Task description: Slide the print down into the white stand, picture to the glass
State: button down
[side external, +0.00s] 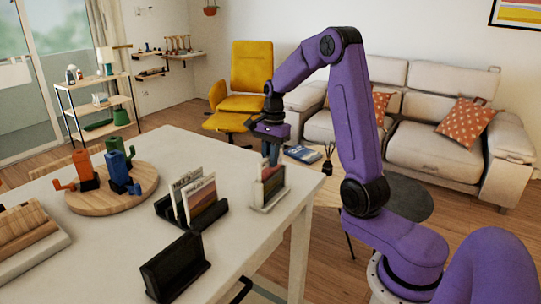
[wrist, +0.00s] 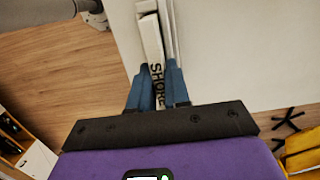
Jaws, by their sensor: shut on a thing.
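My gripper (side external: 270,156) is shut on the print (side external: 272,178), its blue fingers on either side of the print's upper edge. The print is a small upright card with a dark and reddish picture. It stands at the white stand (side external: 268,204) near the table's far right edge, its lower part overlapping the stand; I cannot tell how deep it sits. In the wrist view, the print (wrist: 157,76) shows edge-on with dark letters reading "SHORE" between my fingertips (wrist: 157,84). The white stand (wrist: 148,22) shows beyond it. Which way the picture faces the glass is unclear.
A black stand (side external: 211,215) with two prints is to the left of the white stand. Another black holder (side external: 175,266) is nearer the camera. A round wooden board (side external: 97,203) carries several coloured objects. A wooden tray-like piece (side external: 28,238) lies at the left.

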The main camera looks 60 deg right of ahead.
jog(key=shift+f, duration=0.9)
jog(key=c, duration=1)
grip_release()
jog(key=r, duration=0.5)
jog(key=d+r, duration=0.1)
jog(key=r, duration=1.1)
jog(key=shift+s+d+r, duration=0.1)
jog(key=shift+d+r, duration=0.05)
jog(key=shift+d, duration=0.2)
